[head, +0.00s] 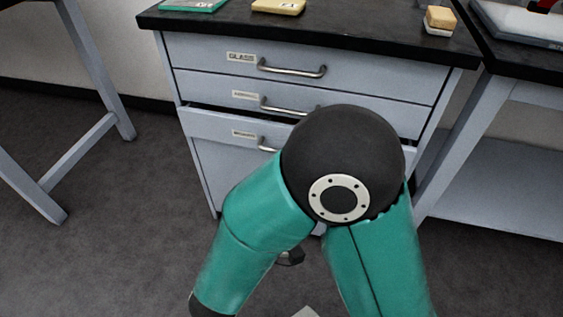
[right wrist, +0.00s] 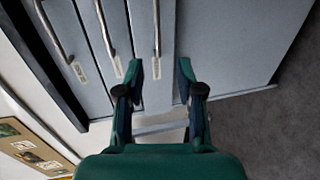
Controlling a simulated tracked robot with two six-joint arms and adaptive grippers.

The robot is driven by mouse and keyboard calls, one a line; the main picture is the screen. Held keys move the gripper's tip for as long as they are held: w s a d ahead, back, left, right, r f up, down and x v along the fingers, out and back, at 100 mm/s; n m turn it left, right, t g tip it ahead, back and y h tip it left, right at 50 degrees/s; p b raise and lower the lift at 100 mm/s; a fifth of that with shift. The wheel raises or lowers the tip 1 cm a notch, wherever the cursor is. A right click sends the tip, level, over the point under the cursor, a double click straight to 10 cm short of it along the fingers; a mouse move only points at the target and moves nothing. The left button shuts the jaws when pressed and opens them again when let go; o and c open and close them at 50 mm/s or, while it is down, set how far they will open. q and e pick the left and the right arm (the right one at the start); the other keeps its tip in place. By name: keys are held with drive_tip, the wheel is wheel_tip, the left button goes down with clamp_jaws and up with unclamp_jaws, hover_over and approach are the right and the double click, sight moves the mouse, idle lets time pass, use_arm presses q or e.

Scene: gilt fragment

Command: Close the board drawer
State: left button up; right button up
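The grey cabinet (head: 205,165) has a stack of drawers. The third drawer from the top (head: 215,127) stands slightly out, with a dark gap above its front. Its label is too small to read, so I cannot confirm that it is the board drawer; its handle (head: 266,146) is partly hidden by my arm. The same handle shows in the right wrist view (right wrist: 156,25). My left gripper is not in view.
The two upper drawers, the top one labelled GLASS (head: 220,56), look shut. The black worktop (head: 350,22) holds a yellow block (head: 278,6), a green item (head: 195,4) and a small stacked block (head: 440,19). Another bench (head: 515,60) stands close at right.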

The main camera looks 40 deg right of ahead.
drive_tip(key=b+x, duration=0.3)
drive_tip(key=x, duration=1.3)
drive_tip(key=shift+w+d+r, duration=0.1)
drive_tip(key=shift+w+d, duration=0.15)
drive_tip(key=shift+w, duration=0.05)
clamp_jaws()
